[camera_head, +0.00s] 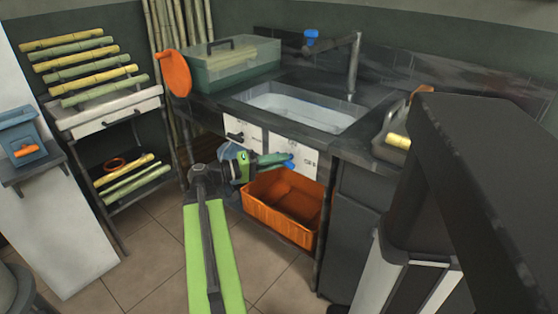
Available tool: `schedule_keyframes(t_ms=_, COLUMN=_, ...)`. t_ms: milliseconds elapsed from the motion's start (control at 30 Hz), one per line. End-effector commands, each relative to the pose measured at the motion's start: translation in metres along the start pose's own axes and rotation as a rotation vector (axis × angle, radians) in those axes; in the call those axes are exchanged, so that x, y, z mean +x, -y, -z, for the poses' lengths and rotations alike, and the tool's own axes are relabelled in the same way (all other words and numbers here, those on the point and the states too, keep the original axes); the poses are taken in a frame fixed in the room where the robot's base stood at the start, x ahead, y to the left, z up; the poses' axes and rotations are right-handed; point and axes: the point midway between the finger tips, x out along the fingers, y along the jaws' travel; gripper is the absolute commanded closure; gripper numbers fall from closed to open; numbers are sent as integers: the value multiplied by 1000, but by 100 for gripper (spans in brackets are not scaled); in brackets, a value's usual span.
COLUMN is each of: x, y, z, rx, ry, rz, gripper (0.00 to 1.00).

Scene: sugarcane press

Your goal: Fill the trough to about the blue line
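The trough (262,92) is a grey rectangular basin set in the dark counter. Its inside looks pale and bluish; I cannot make out a water level or the blue line. A dark faucet (354,66) rises behind it, with a blue knob (312,37) on its side arm. My gripper (284,160) is at the end of my green arm, in front of the white panel below the trough and above the orange crate. A small blue part shows at its tips; I cannot tell whether it touches anything or whether the fingers are open.
The orange crate (262,210) stands under the counter. A green lidded box (236,66) and an orange paddle-shaped thing (174,72) are left of the trough. A rack (108,114) with cane pieces stands at left. A tray (390,143) sits at right. Tiled floor (150,255) is clear at lower left.

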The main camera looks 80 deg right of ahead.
Motion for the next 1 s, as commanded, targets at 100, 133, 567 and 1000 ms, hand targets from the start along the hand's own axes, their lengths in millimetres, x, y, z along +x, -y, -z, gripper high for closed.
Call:
schedule_keyframes(t_ms=100, x=0, y=0, z=0, rx=0, ry=0, rz=-2, gripper=99)
schedule_keyframes(t_ms=133, x=0, y=-1, z=0, rx=0, ry=0, rz=-2, gripper=100)
schedule_keyframes(t_ms=567, x=0, y=5, z=-2, rx=-129, ry=-30, rz=-80, gripper=100)
schedule_keyframes(t_ms=1000, x=1, y=2, z=-1, rx=-138, ry=-30, rz=-84, gripper=59)
